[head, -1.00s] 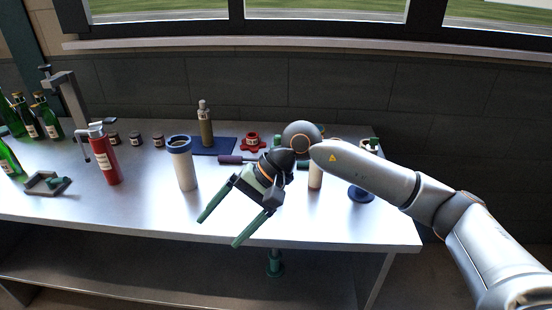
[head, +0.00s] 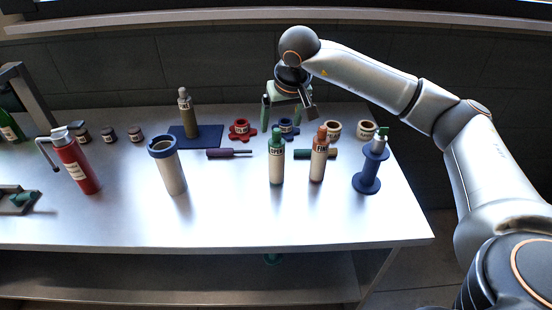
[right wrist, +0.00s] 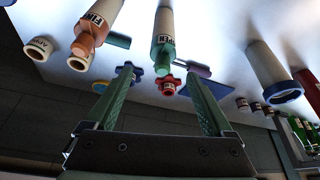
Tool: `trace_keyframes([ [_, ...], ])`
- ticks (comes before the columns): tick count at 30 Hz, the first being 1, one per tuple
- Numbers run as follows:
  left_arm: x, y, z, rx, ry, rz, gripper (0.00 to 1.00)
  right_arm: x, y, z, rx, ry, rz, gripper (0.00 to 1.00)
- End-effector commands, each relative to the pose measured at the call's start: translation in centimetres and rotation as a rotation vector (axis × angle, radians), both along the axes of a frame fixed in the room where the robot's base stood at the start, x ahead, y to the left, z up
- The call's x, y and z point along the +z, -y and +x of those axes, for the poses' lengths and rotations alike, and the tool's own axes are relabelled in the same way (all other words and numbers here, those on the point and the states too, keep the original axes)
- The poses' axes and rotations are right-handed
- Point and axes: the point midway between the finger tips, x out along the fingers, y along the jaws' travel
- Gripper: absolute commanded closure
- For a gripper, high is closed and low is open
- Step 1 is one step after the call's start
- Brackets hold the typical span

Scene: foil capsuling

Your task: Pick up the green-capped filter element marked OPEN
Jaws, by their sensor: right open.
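The green-capped filter element marked OPEN (head: 276,168) stands upright on the bench, a pale cylinder with its label just under the cap. It also shows in the right wrist view (right wrist: 164,28), its green cap toward the gripper. My right gripper (head: 286,116) is open and empty, behind and above the element in the head view. In the right wrist view the green fingers (right wrist: 156,78) are spread, with the green cap beyond and between their tips. An orange-capped element marked FINE (head: 318,160) stands close on the right. My left gripper is not in view.
A blue spool-shaped stand (head: 368,172) is right of the elements. A blue-rimmed cylinder (head: 170,170) and red bottle (head: 76,165) stand left. Red (head: 242,130) and blue (head: 288,128) knobs and pale rings (head: 366,130) sit behind. The front of the bench (head: 270,222) is clear.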

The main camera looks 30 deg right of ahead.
Motion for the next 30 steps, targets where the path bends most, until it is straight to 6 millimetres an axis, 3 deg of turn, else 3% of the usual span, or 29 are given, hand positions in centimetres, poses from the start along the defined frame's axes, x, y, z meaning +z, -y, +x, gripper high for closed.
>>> trace_keyframes([
  [7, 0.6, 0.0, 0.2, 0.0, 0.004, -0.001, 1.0, -1.8, 0.1, 0.9, 0.001, -0.003, 0.0, 0.13],
  [15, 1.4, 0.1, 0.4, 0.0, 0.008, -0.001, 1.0, -5.2, 0.3, 2.5, 0.001, -0.002, 0.001, 0.13],
  [24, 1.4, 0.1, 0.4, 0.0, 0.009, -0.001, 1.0, -5.7, 0.3, 2.7, 0.002, 0.0, 0.001, 0.13],
  [30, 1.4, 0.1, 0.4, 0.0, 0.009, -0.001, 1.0, -5.6, 0.3, 2.7, 0.002, 0.0, 0.001, 0.36],
])
